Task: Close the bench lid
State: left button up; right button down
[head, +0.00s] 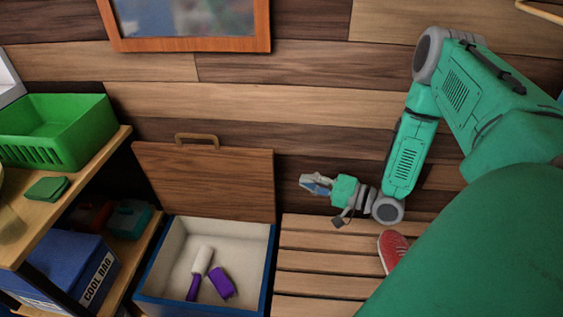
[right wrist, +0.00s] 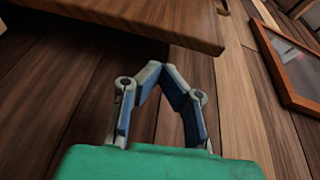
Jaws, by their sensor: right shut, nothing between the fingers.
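The bench lid (head: 220,180) is a brown wooden panel standing raised against the wall, with a handle (head: 197,138) on its top edge. Below it the bench box (head: 150,298) is open, blue outside and pale inside. My right gripper (head: 306,183) is to the right of the lid, apart from it, with its fingers shut and empty. In the right wrist view the gripper (right wrist: 162,66) shows near the lid's edge (right wrist: 150,25). My left gripper is not in view.
A lint roller (head: 200,262) and a purple item (head: 222,283) lie inside the box. A slatted bench seat (head: 320,262) with a red shoe (head: 391,248) is at the right. Shelves at the left hold a green basket (head: 60,140) and a blue cool bag (head: 65,270).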

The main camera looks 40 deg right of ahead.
jog(key=shift+d+r+b+x, duration=0.1)
jog(key=shift+r+b+x, duration=0.2)
jog(key=shift+x, duration=1.15)
jog(key=shift+d+r+b+x, duration=0.2)
jog(key=shift+b+x, duration=0.15)
jog(key=shift+x, duration=1.1)
jog(key=shift+d+r+b+x, duration=0.1)
jog(key=shift+r+b+x, duration=0.2)
jog(key=shift+x, duration=1.15)
jog(key=shift+w, duration=0.15)
jog(key=shift+f, duration=0.1)
